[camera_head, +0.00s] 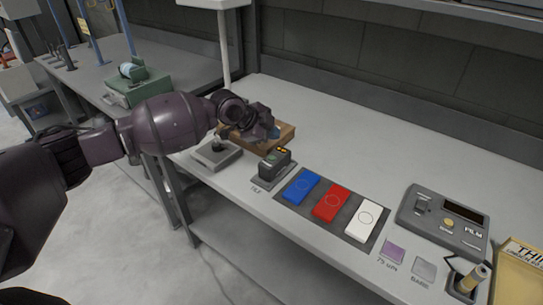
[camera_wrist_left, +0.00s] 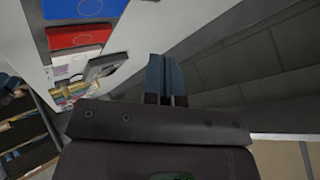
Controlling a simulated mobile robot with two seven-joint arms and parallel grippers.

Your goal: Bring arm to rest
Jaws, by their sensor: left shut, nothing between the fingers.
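My left arm comes in from the left in the head view and reaches over the bench (camera_head: 330,120). Its gripper (camera_head: 273,132) is over a brown wooden box at the bench's left part, and its tips are partly hidden by the wrist. In the left wrist view the two blue-grey fingers (camera_wrist_left: 166,75) lie together, shut and empty. My right gripper is in neither view.
A blue block (camera_head: 300,187), red block (camera_head: 331,204) and white block (camera_head: 363,221) lie on a dark mat. A small black device (camera_head: 275,163) and a grey stand (camera_head: 216,155) are near my gripper. A grey meter (camera_head: 444,218) stands right. The bench's back is clear.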

